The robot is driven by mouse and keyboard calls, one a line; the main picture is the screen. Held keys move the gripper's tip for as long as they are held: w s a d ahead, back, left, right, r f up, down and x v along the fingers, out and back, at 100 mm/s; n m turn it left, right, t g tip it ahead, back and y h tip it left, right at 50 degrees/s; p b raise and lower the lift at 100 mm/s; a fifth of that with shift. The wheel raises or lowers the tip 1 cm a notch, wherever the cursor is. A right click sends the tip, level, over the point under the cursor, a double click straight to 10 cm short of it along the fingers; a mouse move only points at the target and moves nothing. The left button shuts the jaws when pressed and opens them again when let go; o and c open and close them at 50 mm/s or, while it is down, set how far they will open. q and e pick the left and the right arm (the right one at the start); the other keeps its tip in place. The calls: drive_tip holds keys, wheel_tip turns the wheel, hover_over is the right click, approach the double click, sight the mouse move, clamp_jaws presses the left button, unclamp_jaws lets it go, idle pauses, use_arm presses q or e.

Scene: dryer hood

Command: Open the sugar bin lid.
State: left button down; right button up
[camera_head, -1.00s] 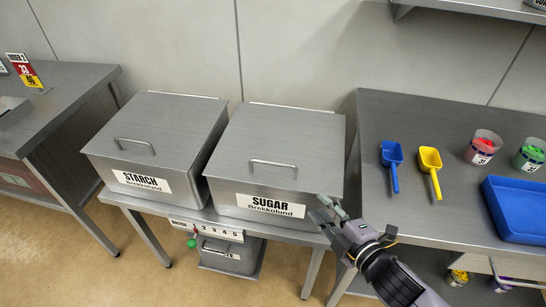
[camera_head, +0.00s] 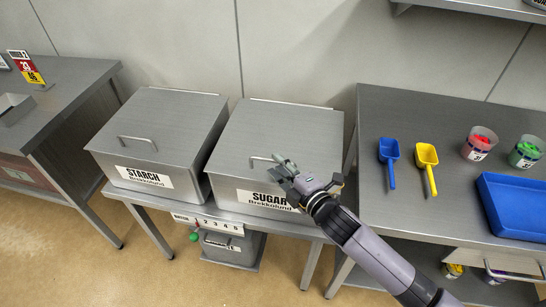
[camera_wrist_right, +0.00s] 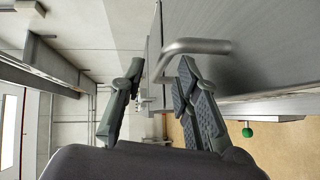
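The sugar bin (camera_head: 236,188) is a grey metal box with a white SUGAR label, standing right of the starch bin. Its lid (camera_head: 280,125) lies closed, with a bar handle (camera_head: 257,158) near the front edge. My right gripper (camera_head: 280,162) is at the right part of this handle in the head view and hides that end. In the right wrist view, the fingers (camera_wrist_right: 158,80) are spread apart, and the handle (camera_wrist_right: 195,46) shows just beyond and between the fingertips. Contact cannot be told. My left gripper is not in view.
The starch bin (camera_head: 165,125) stands close on the left, lid closed. At right, a table (camera_head: 400,110) holds a blue scoop (camera_head: 388,152), a yellow scoop (camera_head: 427,156), cups and a blue tray (camera_head: 512,190). A smaller bin (camera_head: 228,248) sits under the bins' table.

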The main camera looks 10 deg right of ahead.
sight(275, 162)
drive_tip(key=shift+x, duration=1.7)
drive_tip(key=shift+c, duration=0.4)
clamp_jaws()
